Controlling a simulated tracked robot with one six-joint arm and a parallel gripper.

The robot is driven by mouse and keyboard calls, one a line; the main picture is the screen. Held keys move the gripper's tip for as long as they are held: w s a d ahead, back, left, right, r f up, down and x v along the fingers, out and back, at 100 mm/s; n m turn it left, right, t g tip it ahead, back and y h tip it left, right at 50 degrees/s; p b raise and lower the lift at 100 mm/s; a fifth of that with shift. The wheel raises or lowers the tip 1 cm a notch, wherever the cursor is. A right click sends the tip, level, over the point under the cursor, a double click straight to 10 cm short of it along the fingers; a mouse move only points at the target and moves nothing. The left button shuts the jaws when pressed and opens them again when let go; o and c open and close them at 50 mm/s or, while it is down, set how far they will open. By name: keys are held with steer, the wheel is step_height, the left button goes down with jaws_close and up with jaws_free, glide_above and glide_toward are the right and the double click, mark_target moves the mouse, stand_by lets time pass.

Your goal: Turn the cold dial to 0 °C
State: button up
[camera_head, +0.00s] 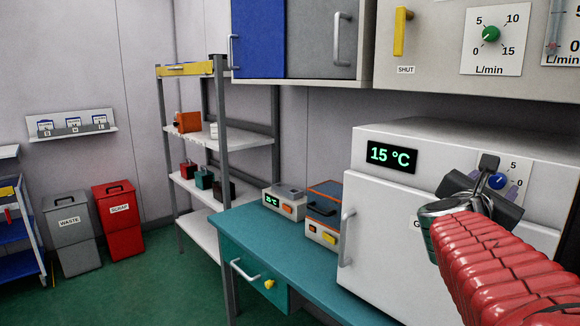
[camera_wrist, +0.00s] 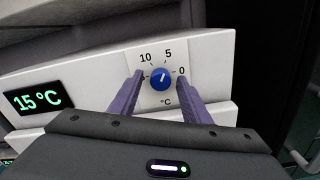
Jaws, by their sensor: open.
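The cold dial is a blue knob (camera_wrist: 160,79) on a white scale plate marked 10, 5, 0 and °C; my left finger partly covers the left end of the scale. Its white mark points up and slightly right, toward the 5 side. The knob also shows in the head view (camera_head: 497,181). A display (camera_head: 391,156) reads 15 °C; it is at the left in the wrist view (camera_wrist: 38,99). My gripper (camera_wrist: 160,76) is open, with its purple fingers on both sides of the knob. I cannot tell whether they touch it.
The dial is on a white cabinet (camera_head: 375,225) with a vertical handle. A grey panel above it carries a green L/min dial (camera_head: 491,34) and a yellow handle (camera_head: 399,32). Two small devices stand on the teal bench (camera_head: 250,225) to the left.

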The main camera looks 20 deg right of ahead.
steer(key=shift+c, duration=0.5)
steer(key=c, duration=0.9)
steer(key=shift+c, duration=0.2)
steer(key=shift+m, duration=0.3)
steer(key=m, duration=0.5)
steer(key=shift+m, duration=0.3)
steer(key=m, duration=0.5)
steer(key=shift+f+m, duration=0.1)
steer(key=shift+m, duration=0.3)
steer(key=o, duration=1)
